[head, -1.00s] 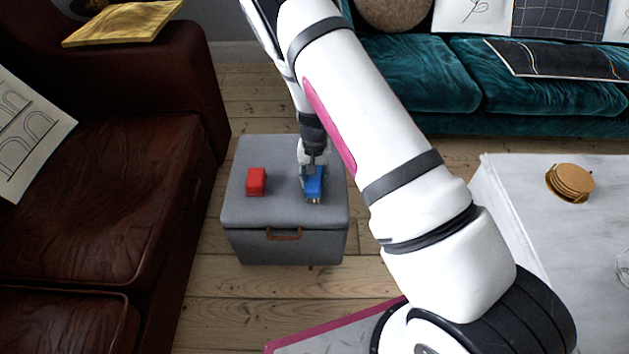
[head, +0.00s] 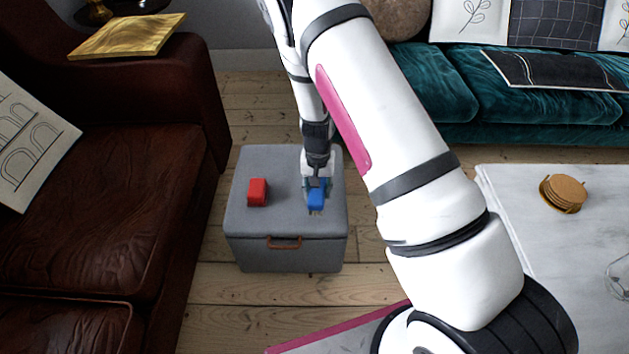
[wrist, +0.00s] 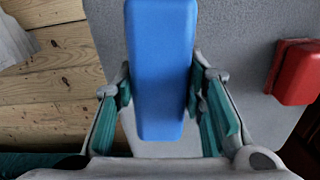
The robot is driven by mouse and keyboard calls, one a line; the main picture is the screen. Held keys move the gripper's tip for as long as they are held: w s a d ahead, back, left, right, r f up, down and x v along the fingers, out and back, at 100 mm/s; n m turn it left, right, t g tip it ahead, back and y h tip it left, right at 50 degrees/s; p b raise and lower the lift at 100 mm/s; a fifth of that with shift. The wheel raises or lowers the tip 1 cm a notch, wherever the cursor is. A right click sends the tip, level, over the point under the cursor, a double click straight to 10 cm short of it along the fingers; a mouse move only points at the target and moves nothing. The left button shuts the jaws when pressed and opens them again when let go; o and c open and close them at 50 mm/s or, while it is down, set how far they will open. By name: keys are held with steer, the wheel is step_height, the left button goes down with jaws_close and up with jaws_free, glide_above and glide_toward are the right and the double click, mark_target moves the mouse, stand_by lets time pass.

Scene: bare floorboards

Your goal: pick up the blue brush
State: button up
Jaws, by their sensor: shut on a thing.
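The blue brush (head: 317,200) is over the right part of the grey ottoman's top in the head view. In the wrist view the blue brush (wrist: 160,65) is a long rounded block running down between the fingers. My gripper (head: 317,186) comes down on it from above. In the wrist view my gripper (wrist: 165,100) has a teal pad against each side of the brush and is shut on it. I cannot tell whether the brush touches the ottoman. The brush's underside is mostly hidden.
A red block (head: 257,192) sits on the grey ottoman (head: 280,228), left of the brush; it also shows in the wrist view (wrist: 295,72). A brown leather sofa (head: 110,210) stands left, a teal sofa (head: 420,85) behind, and a white table (head: 530,230) right.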

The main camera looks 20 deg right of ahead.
steer(key=s+r+p, duration=0.1)
steer(key=s, duration=1.1)
steer(key=shift+s+a+r, duration=0.15)
steer(key=shift+s+a, duration=0.05)
steer(key=shift+a, duration=0.15)
steer(key=o, duration=0.3)
steer(key=shift+c, duration=0.5)
